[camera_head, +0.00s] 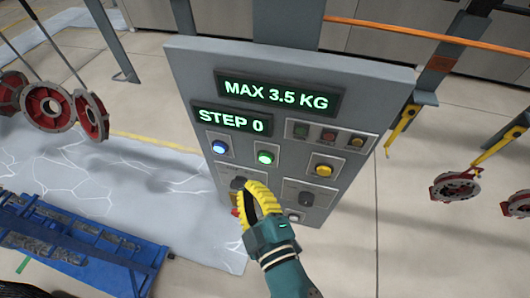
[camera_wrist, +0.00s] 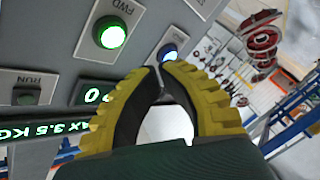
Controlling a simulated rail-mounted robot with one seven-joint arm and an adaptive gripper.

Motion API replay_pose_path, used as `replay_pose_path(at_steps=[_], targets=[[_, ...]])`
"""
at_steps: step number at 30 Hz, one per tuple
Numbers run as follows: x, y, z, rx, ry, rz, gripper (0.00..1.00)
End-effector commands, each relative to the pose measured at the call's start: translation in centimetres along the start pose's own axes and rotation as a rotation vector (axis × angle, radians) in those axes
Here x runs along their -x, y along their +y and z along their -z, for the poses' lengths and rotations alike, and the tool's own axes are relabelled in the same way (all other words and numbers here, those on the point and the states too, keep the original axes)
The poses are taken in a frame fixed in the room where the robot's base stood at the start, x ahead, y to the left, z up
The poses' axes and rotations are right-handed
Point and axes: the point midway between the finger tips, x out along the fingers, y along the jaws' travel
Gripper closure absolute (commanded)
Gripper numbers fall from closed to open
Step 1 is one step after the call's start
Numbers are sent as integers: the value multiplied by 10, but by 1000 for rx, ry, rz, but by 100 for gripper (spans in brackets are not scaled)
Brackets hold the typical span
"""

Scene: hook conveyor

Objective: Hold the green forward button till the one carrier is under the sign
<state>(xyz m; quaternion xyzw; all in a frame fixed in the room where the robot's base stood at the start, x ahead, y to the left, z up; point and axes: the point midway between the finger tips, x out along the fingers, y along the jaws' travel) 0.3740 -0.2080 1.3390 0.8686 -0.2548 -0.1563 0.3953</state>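The green forward button (camera_head: 265,157), lit, is on a grey control panel (camera_head: 350,95). In the wrist view the green button (camera_wrist: 109,35) is uncovered under the label FWD, left of the fingertips. My gripper (camera_head: 254,186) has yellow ridged fingers and is in front of the panel, below the green button in the head view. In the wrist view my gripper (camera_wrist: 160,68) has its tips together with nothing between them, close to the lit blue button (camera_wrist: 168,52). Red wheel-like loads (camera_head: 50,108) hang at the left. Which carrier is meant, and the sign, I cannot tell.
Displays read MAX 3.5 KG (camera_head: 277,93) and STEP 0 (camera_head: 231,119). A yellow button (camera_head: 323,170) is right of the green one. Yellow hooks (camera_head: 402,124) and more red loads (camera_head: 457,187) hang at the right. A blue rack (camera_head: 75,245) stands lower left.

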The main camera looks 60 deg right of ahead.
Motion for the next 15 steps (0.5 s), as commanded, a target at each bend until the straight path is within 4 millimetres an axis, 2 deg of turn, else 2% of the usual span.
replay_pose_path(at_steps=[2, 7, 15], targets=[[-10, 11, -3, -1, -4, -5, 100], [-26, 18, -12, 0, -1, -3, 100], [-34, 19, -19, -1, 0, -1, 100]])
